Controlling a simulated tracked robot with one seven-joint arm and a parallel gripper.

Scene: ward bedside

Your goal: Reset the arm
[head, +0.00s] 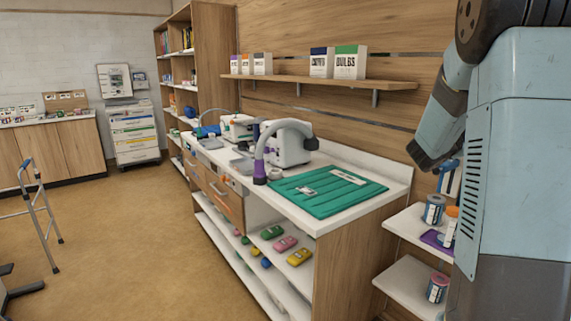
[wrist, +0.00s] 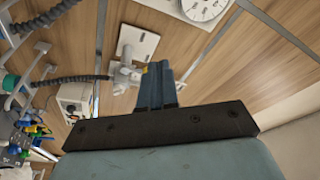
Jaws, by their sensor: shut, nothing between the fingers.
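My gripper (wrist: 157,72) shows in the wrist view, with its blue-grey fingers together above a dark bar and nothing between them. It points toward a wood-panelled wall (wrist: 200,60) and appears clear of everything there. In the head view my arm fills the right side, folded up beside the counter, and I cannot make out the fingers for sure.
A white counter (head: 405,173) carries a green mat (head: 325,205) and white machines (head: 290,145). Low shelves (head: 405,280) with small containers stand close to my arm. A walking frame (head: 38,200) is at left. The brown floor (head: 130,240) between is clear.

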